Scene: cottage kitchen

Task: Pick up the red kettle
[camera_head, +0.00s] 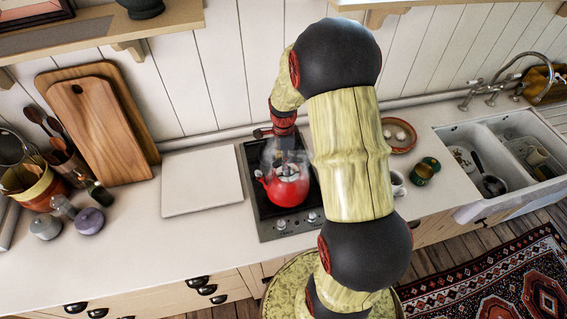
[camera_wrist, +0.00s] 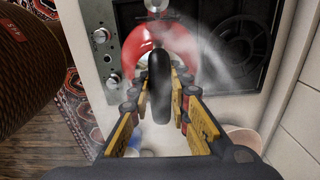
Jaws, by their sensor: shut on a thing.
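The red kettle (camera_head: 287,190) sits on the black stove (camera_head: 262,205) in the head view, and pale steam shows around its top. In the wrist view, the red body of the kettle (camera_wrist: 134,46) lies beyond the fingers, and its black handle runs lengthwise between them. My gripper (camera_wrist: 159,88) is shut on this handle, one finger on each side. In the head view, my gripper (camera_head: 286,150) comes down over the kettle from above, partly blurred by steam. My arm hides the stove's right part in the head view.
A white board (camera_head: 201,181) lies left of the stove. Wooden cutting boards (camera_head: 98,130) lean on the wall. A mug (camera_head: 394,182), a green can (camera_head: 424,172) and a terracotta dish (camera_head: 399,136) stand to the right, before the sink (camera_head: 468,185). The counter left of the stove's front is clear.

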